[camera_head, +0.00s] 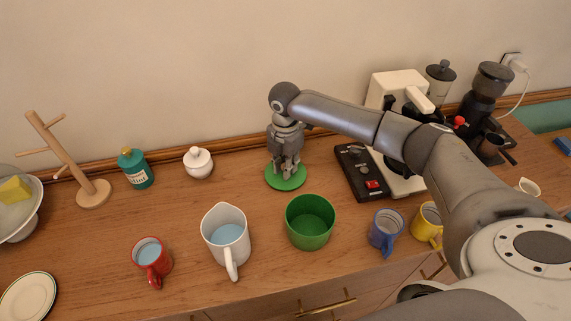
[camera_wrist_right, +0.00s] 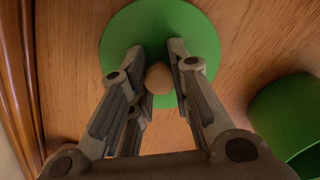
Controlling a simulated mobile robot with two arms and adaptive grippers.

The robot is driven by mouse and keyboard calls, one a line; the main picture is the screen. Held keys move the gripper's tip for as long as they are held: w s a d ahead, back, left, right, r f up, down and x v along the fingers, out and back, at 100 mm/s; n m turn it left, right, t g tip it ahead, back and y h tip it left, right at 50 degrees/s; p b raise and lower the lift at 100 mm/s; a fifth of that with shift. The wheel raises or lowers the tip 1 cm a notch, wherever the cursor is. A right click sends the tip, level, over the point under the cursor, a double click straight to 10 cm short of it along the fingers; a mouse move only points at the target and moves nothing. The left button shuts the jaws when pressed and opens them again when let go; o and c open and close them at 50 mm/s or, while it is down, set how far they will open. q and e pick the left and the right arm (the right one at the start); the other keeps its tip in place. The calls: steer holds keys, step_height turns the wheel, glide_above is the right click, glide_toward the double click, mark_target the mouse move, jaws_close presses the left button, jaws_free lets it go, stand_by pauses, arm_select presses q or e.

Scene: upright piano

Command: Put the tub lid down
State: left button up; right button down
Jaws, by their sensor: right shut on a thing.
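The tub lid (camera_head: 288,183) is a flat green disc behind the open green tub (camera_head: 310,222). In the right wrist view the lid (camera_wrist_right: 140,25) has a round wooden knob (camera_wrist_right: 158,78) between the fingers. My right gripper (camera_head: 285,170) points down over the lid and is shut on its knob; it also shows in the right wrist view (camera_wrist_right: 156,52). The lid lies flat, at or very near the counter top; I cannot tell whether it touches. The tub also shows at the right of the wrist view (camera_wrist_right: 285,115). My left gripper is not in view.
A white jug (camera_head: 227,240) and red mug (camera_head: 151,258) stand left of the tub, blue (camera_head: 385,232) and yellow mugs (camera_head: 427,224) to its right. A white sugar pot (camera_head: 198,163) is left of the lid. A black switch box (camera_head: 360,172) is close on the right.

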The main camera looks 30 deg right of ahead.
steer(key=shift+f, duration=0.15)
steer(key=c, duration=1.3)
jaws_free()
steer(key=shift+c, duration=0.2)
step_height(320, 180, up, 12)
steer(key=b, duration=0.2)
steer(key=shift+r, duration=0.2)
